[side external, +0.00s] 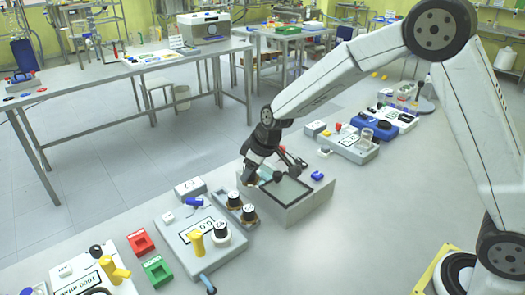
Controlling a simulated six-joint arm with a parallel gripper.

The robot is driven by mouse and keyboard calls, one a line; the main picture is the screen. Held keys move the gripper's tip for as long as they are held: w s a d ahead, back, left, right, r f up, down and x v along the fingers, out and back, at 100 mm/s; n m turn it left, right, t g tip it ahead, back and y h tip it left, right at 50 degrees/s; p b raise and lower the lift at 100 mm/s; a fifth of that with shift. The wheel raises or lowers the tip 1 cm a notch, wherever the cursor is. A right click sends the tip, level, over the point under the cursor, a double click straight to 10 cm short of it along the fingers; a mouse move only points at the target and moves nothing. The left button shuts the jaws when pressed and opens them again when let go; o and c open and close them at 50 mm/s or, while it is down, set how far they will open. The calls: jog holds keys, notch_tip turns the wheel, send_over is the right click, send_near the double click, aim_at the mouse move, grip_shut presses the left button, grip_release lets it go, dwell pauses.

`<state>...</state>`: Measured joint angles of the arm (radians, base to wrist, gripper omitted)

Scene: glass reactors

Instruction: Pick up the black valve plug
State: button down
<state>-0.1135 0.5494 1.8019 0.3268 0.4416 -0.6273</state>
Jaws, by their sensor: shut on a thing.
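The plug is small and partly hidden by the fingers. I cannot tell whether it touches the box.
Black-topped pieces (249,211) stand in a grey holder left of the box. A scale-like unit (190,243) carries a yellow piece (195,245). Red (141,242) and green (158,271) blocks lie farther left. Bench instruments (352,146) stand right of the box.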

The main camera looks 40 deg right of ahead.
jog(key=shift+s+d+r, duration=0.1)
jog(key=shift+s+r, duration=0.1)
jog(key=shift+s, duration=0.3)
jog(key=shift+w, duration=0.1)
dwell(0.3)
jog(key=w+d+f, duration=0.5)
jog(key=w+d, duration=0.3)
jog(key=d, duration=0.2)
jog(key=shift+w+f, duration=0.1)
jog(key=shift+f, duration=0.05)
jog(key=shift+f, duration=1.9)
jog(key=shift+f, duration=1.55)
dwell(1.3)
